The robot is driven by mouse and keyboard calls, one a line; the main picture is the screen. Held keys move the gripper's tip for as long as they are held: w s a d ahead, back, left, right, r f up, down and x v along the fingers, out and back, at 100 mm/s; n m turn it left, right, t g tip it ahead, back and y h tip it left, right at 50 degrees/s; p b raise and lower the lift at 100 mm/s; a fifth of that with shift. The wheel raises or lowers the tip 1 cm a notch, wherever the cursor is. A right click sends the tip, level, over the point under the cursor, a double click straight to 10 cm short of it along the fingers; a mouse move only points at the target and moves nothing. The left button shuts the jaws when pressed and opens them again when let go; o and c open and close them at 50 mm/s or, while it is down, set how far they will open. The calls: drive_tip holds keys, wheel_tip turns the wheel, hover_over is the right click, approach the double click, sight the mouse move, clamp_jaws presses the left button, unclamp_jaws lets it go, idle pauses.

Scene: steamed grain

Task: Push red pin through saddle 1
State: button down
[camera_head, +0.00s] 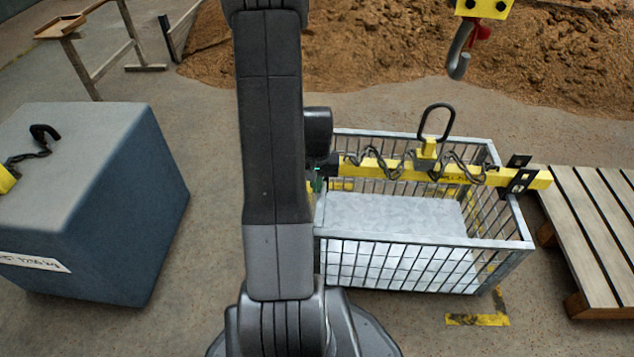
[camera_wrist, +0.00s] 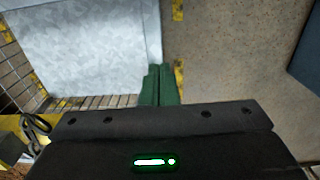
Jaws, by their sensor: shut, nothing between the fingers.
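No red pin can be made out in either view. A yellow beam (camera_head: 467,174) lies across the top of a metal cage (camera_head: 526,230), with a lifting ring (camera_head: 436,121) and chains on it. A black saddle-like bracket (camera_head: 519,178) sits at the beam's right end; I cannot tell its number. The beam's left end is hidden behind my arm. My gripper (camera_head: 317,186) is at the cage's left side, mostly hidden by the arm. In the wrist view its green fingers (camera_wrist: 160,84) are shut and empty, above the cage edge, with a chain (camera_wrist: 37,127) at lower left.
A blue-grey block (camera_head: 150,210) with a black hook stands on the left. A wooden pallet (camera_head: 590,230) is at the right. A crane hook (camera_head: 459,55) hangs above, before a grain heap (camera_head: 370,45). Bare floor lies between the block and the cage.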

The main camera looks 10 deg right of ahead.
wheel_tip(320, 180, up, 10)
drive_tip(key=p, duration=0.3)
drive_tip(key=shift+s+p, duration=0.4)
drive_tip(key=shift+a+f, duration=0.1)
